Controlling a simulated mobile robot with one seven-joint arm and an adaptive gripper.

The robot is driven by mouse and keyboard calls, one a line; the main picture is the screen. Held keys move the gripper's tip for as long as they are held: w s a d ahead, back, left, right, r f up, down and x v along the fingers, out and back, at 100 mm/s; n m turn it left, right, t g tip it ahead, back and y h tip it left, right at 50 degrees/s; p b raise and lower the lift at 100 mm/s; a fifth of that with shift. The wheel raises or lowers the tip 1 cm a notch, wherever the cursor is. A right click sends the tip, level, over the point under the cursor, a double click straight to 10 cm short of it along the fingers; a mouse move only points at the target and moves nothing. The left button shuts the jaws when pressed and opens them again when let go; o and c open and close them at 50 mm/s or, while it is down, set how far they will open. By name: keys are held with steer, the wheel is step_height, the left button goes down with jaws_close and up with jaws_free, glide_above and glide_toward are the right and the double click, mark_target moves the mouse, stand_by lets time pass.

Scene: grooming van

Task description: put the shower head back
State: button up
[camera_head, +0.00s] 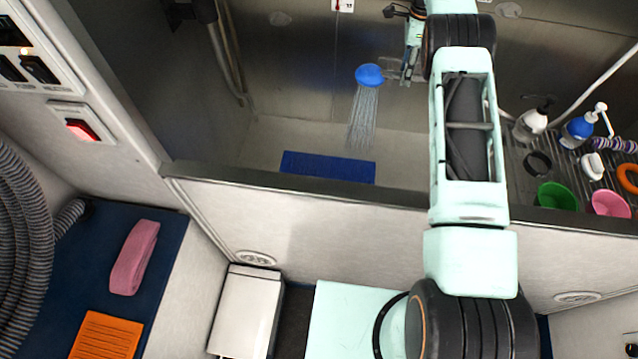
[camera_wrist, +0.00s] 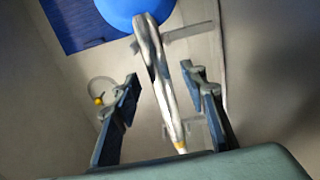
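The shower head (camera_head: 369,75) has a round blue face and sprays water down into the tub. In the wrist view its blue head (camera_wrist: 135,8) is at the top edge, with its shiny metal handle (camera_wrist: 152,55) running down between my fingers. My gripper (camera_head: 411,66) is beside the shower head, near the tub's back wall. In the wrist view my gripper (camera_wrist: 163,88) is open, with a finger on each side of the handle and visible gaps. The head view does not clearly show the handle or a holder.
A blue mat (camera_head: 328,166) lies in the tub behind the front rim (camera_head: 300,184). At right, a rack holds a white pump bottle (camera_head: 531,124), a blue bottle (camera_head: 578,130), a green cup (camera_head: 557,197) and a pink cup (camera_head: 610,204). A pale bar (camera_wrist: 190,32) shows beyond the handle.

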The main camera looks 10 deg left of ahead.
step_height(320, 180, up, 8)
steer(key=shift+f, duration=0.2)
stand_by(0.3)
stand_by(0.5)
